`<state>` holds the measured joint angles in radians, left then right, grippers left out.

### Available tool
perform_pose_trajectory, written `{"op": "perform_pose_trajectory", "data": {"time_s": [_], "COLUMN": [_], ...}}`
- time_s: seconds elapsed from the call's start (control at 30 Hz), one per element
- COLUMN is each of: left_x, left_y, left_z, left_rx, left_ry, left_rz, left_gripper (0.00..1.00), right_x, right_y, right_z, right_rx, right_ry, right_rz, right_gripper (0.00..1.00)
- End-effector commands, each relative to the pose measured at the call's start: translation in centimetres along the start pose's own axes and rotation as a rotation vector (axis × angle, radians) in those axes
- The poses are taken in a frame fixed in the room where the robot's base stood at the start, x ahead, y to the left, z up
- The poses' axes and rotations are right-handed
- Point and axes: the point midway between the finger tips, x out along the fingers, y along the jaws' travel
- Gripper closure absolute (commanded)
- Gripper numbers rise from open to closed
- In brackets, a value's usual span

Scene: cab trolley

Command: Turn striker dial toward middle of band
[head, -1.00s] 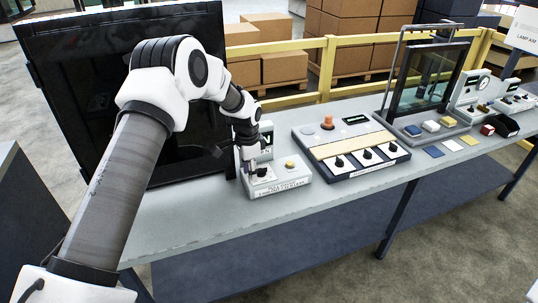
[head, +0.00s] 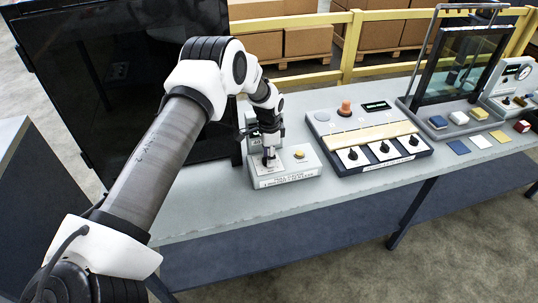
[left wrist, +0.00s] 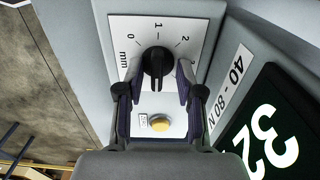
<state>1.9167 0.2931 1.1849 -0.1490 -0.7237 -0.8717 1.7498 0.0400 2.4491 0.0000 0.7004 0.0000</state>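The striker dial (left wrist: 158,66) is a black knob on a white plate with a mm scale marked 0 to 3. Its pointer is near the 1. In the left wrist view the fingers of my left gripper (left wrist: 159,85) stand apart, one on each side of the knob; I cannot tell whether they touch it. A dark display (left wrist: 265,125) shows a large white 32, cut off by the frame, beside a label reading 40 - 80 N. In the head view my left gripper (head: 269,158) is down over the dial on the small grey tester (head: 285,178). My right gripper is out of view.
A yellow button (left wrist: 160,123) sits beside the dial. To the right on the grey bench (head: 215,205) stand a panel with three black knobs (head: 383,150) and a framed glass fixture (head: 465,65). A large black panel (head: 120,90) stands behind my left arm.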

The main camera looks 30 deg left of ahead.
Motion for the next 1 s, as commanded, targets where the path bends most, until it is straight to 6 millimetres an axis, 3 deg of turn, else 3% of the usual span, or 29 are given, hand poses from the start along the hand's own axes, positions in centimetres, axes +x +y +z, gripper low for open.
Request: {"op": "perform_pose_trajectory", "data": {"time_s": [0.03, 0.1, 0.67, 1.0], "left_x": [-0.06, -0.08, 0.14, 0.25], "left_y": [-0.01, -0.01, 0.15, 0.21], "left_z": [0.02, 0.02, 0.07, 0.09], "left_rx": [0.0, 0.0, -0.018, -0.176], "left_ry": [0.0, 0.0, -0.002, -0.003], "left_rz": [0.0, 0.0, 0.003, 0.004], "left_gripper": [0.84, 1.0, 1.0, 1.0], "right_x": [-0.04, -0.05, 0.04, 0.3], "right_y": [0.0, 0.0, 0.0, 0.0], "right_z": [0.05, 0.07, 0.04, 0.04], "right_rx": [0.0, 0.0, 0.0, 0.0], "right_ry": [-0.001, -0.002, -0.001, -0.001], "right_rz": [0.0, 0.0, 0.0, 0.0], "right_gripper": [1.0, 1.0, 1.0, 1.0]}}
